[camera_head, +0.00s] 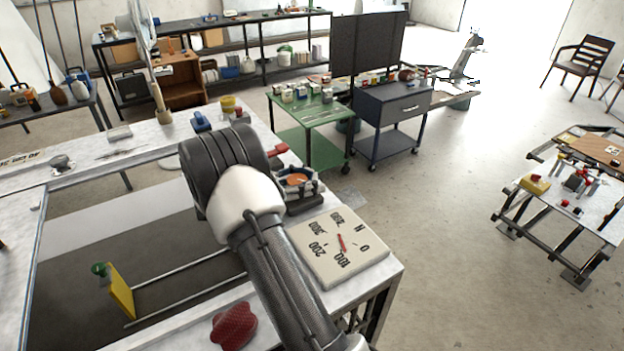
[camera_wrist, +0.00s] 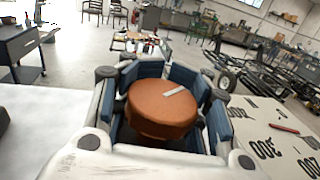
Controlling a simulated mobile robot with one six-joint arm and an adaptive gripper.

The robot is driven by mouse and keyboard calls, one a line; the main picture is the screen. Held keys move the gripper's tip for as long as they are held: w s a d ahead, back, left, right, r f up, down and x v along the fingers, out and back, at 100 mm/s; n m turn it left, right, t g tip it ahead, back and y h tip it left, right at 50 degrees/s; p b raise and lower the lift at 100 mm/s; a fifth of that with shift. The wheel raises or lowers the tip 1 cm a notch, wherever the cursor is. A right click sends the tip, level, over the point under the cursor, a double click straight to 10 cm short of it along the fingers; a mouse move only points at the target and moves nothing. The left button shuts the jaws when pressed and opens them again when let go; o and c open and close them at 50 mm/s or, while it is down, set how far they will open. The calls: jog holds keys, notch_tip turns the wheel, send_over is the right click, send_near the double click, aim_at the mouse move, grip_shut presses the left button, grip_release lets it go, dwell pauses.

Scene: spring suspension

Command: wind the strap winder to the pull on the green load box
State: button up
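An orange-brown round knob (camera_wrist: 162,102) with a pale mark on top fills the middle of the wrist view; it looks like the strap winder. It also shows in the head view (camera_head: 297,180). My gripper (camera_wrist: 165,105) is around it, with blue pads on several sides. Narrow gaps seem to show beside the knob, but I cannot tell whether the pads touch it. A cream dial plate (camera_head: 355,262) with a red needle (camera_head: 341,242) lies to the right, marked N, 0, 100, 200 and 300. I cannot make out a green load box.
My arm crosses the bench and hides part of it. A yellow plate (camera_head: 121,291) with a green knob (camera_head: 100,269) stands by two rods at the left. A red lobed knob (camera_head: 233,325) is at the front. A green cart (camera_head: 310,145) stands behind the bench.

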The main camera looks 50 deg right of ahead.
jog(key=o, duration=0.5)
jog(key=shift+d, duration=0.1)
jog(key=v, duration=1.2)
jog(key=shift+o, duration=0.3)
